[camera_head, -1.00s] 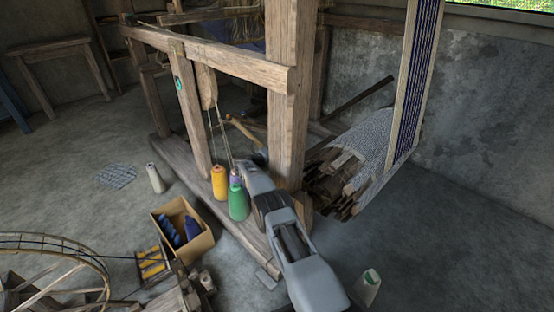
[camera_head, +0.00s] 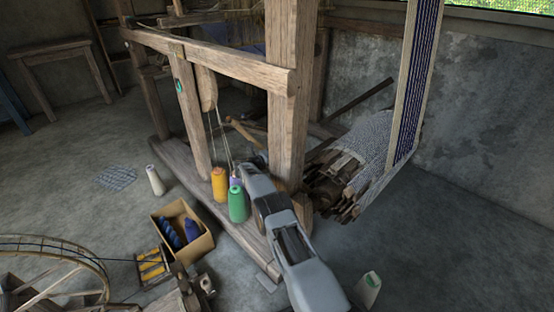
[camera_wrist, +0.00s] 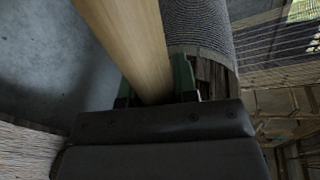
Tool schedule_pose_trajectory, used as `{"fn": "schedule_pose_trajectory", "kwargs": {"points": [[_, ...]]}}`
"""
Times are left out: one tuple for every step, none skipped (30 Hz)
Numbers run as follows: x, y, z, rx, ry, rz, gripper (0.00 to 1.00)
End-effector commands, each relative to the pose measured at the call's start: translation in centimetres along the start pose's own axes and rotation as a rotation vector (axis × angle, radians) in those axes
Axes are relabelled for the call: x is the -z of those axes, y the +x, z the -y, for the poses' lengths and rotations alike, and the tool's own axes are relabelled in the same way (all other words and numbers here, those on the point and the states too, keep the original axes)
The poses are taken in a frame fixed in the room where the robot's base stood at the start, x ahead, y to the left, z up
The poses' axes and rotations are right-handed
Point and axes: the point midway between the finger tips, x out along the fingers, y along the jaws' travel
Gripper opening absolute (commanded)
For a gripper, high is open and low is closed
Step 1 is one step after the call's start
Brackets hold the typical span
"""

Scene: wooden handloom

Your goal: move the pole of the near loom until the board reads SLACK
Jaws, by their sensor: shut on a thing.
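The near loom (camera_head: 287,110) is a frame of thick wooden posts and beams. In the wrist view a smooth, pale wooden pole (camera_wrist: 128,40) runs from the top edge down between the green fingertips of my gripper (camera_wrist: 155,84), which is shut on it. In the head view my arm reaches up to the loom's foot, and the jaws are hard to make out there. A tan stick (camera_head: 243,132) shows just beyond the arm's end; I cannot tell if it is the held pole. I see no readable board.
Several thread cones, yellow (camera_head: 219,184) and green (camera_head: 238,204) among them, stand close left of my arm. An open box (camera_head: 201,243) is on the floor at left. A cloth roll (camera_head: 368,140) lies right of the post. Floor at far right is clear.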

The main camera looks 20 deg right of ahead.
Motion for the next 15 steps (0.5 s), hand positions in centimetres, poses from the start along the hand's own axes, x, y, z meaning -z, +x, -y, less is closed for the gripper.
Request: {"fn": "schedule_pose_trajectory", "kwargs": {"points": [[0.0,0.0,0.0,0.0,0.0,0.0,0.0],[0.0,0.0,-0.1,0.0,-0.002,0.0,0.0],[0.1,0.0,-0.3,0.001,-0.009,-0.002,0.0],[0.2,0.1,-0.7,0.002,-0.019,-0.004,0.0],[0.3,0.1,-1.0,0.003,-0.032,-0.007,0.0],[0.4,0.2,-1.4,0.005,-0.048,-0.01,0.0],[0.5,0.2,-1.6,0.006,-0.06,-0.012,0.0],[0.5,0.3,-1.8,0.007,-0.067,-0.014,0.0],[0.6,0.3,-2.0,0.008,-0.078,-0.016,0.0],[0.7,0.3,-2.1,0.008,-0.082,-0.017,0.0],[0.7,0.3,-2.1,0.009,-0.084,-0.017,0.0],[0.6,0.3,-2.1,0.009,-0.084,-0.017,0.0],[0.6,0.3,-2.1,0.009,-0.083,-0.017,0.0],[0.6,0.3,-2.1,0.009,-0.083,-0.016,0.0],[0.6,0.3,-2.1,0.009,-0.082,-0.016,0.0]]}}
